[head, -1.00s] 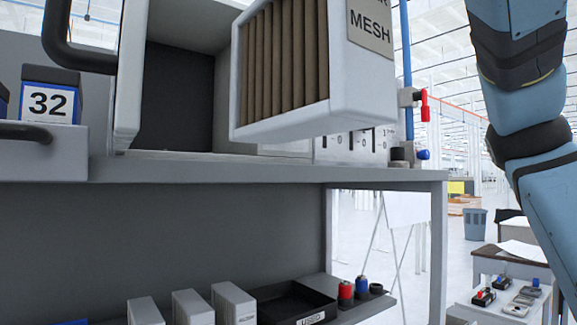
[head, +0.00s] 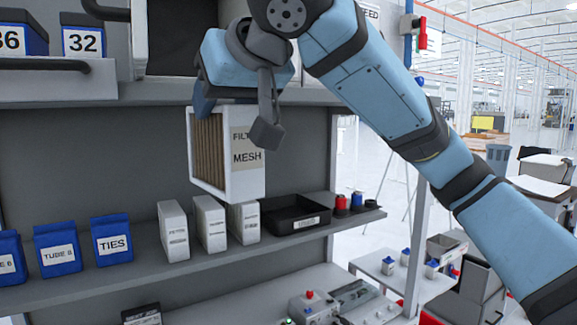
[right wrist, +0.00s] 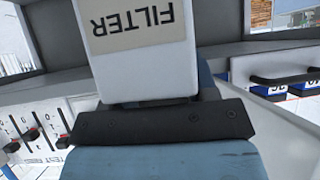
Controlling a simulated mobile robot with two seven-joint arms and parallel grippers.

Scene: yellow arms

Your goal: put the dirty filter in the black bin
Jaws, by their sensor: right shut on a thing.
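The dirty filter (head: 243,168) is a white-framed block with brown pleats on its left side and a label reading MESH. My right gripper (head: 236,117) is shut on its top and holds it in the air in front of the rack. In the right wrist view the filter (right wrist: 145,72) sits against the dark gripper bar, its FILTER label upside down. The black bin (head: 283,228) is a shallow tray with a white label on the lower shelf, to the right of and below the filter. Its visible inside looks empty. My left gripper is not in view.
White boxes (head: 175,231) stand on the shelf just left of the bin, below the filter. Blue bins (head: 112,240) line the left shelf. The upper shelf edge (head: 310,97) is close behind my arm.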

